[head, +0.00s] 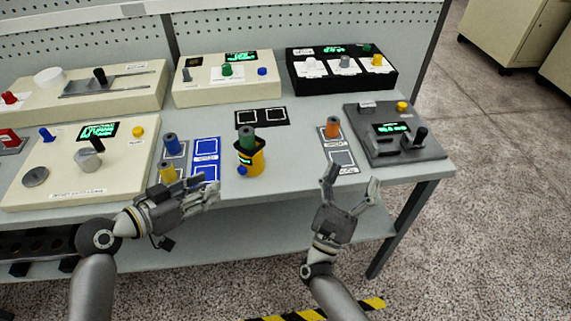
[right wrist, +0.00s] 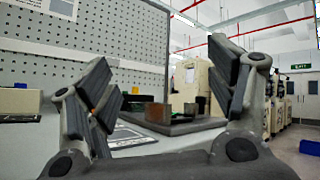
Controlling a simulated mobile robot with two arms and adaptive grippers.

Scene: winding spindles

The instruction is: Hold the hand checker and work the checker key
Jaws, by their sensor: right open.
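A yellow and black hand-sized device, which looks like the hand checker (head: 250,160), stands upright on the bench in the head view. A green cylinder shows at its top and a blue knob (head: 242,171), perhaps its key, is low on its front. My left gripper (head: 216,193) is at the bench's front edge, left of the device and apart from it; its finger gap is unclear. My right gripper (head: 352,176) is open and empty, in front of the bench, right of the device. Its spread fingers also show in the right wrist view (right wrist: 165,85).
Blue and grey pillars and a yellow one (head: 168,173) stand near blue-framed pads (head: 206,158). An orange-topped pillar (head: 332,128) stands on a pad behind my right gripper. A dark console (head: 432,151) is at the right; cream consoles (head: 85,190) fill the left.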

